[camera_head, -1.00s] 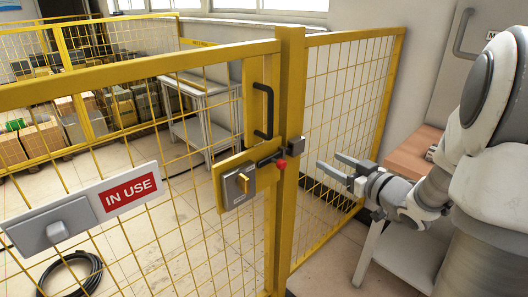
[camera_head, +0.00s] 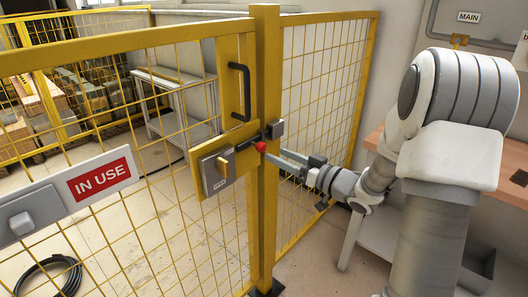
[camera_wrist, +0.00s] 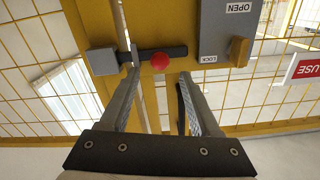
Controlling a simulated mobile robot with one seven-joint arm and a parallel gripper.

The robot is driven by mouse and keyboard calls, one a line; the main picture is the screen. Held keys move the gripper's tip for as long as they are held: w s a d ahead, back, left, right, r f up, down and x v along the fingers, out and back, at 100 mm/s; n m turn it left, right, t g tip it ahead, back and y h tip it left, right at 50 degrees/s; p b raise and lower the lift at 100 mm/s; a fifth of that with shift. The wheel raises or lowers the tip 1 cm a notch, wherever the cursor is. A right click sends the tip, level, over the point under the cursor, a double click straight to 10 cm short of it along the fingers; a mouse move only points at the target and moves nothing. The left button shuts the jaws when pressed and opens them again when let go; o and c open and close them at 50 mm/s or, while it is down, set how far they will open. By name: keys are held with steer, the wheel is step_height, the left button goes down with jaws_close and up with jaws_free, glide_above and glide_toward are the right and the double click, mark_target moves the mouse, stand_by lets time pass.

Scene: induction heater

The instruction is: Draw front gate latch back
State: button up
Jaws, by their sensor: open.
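The front gate latch has a dark bolt (camera_wrist: 176,51) with a red knob (camera_wrist: 160,61). The bolt reaches from the grey block (camera_wrist: 102,61) on the post to near the grey lock box (camera_wrist: 222,30), marked OPEN and LOCK. In the head view the red knob (camera_head: 261,147) sits by the gate post, between the lock box (camera_head: 214,171) and the block (camera_head: 276,129). My gripper (camera_wrist: 160,75) is open and empty, facing the latch. In the wrist view its fingertips lie either side of the knob; contact cannot be told. The gripper also shows in the head view (camera_head: 278,157).
A black gate handle (camera_head: 240,92) stands above the latch. The IN USE sign (camera_head: 100,179) is on the gate mesh at left. A fixed mesh panel (camera_head: 325,100) stands behind my gripper. A bench (camera_head: 512,184) is at right.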

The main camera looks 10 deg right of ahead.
mark_target(264, 149)
steer(key=x, duration=0.6)
steer(key=shift+w+a+b, duration=0.15)
steer(key=shift+b, duration=0.25)
jaws_close()
stand_by(1.0)
